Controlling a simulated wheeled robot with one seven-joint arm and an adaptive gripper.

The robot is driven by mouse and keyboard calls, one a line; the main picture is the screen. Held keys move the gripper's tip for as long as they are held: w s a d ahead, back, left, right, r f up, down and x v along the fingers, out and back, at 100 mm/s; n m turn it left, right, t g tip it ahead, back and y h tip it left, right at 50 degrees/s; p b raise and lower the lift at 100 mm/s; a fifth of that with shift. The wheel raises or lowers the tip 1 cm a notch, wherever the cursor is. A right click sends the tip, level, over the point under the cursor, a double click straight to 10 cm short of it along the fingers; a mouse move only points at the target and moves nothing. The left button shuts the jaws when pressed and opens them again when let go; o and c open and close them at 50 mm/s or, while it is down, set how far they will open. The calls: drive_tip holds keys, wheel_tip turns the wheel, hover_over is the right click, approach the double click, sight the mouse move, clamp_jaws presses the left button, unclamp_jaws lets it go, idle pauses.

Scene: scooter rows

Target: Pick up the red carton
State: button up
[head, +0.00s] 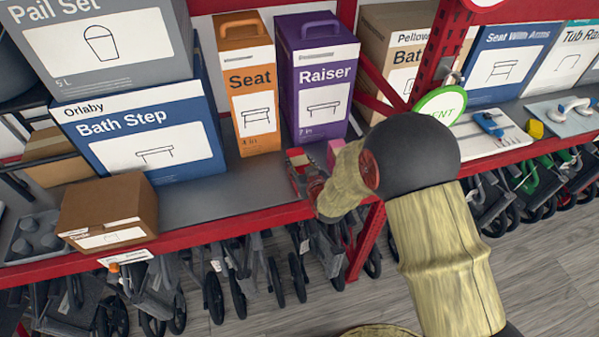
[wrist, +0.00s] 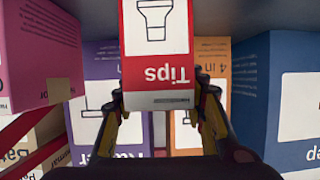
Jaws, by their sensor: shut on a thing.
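The red carton (wrist: 157,72) is red and white, with the word "Tips" upside down in the wrist view. My gripper (wrist: 160,98) is shut on it, one finger on each side of its near end. In the head view my gripper (head: 308,178) is over the front of the shelf, before the orange and purple boxes. A small part of the red carton (head: 297,159) shows there, mostly hidden by my gripper. I cannot tell whether the carton touches the shelf.
Behind stand an orange Seat box (head: 249,90) and a purple Raiser box (head: 318,85). A pink box (head: 334,152) is close on the right. A blue Bath Step box (head: 150,135) and a brown carton (head: 110,210) are left. Bare grey shelf (head: 205,195) lies between.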

drive_tip(key=c, duration=0.3)
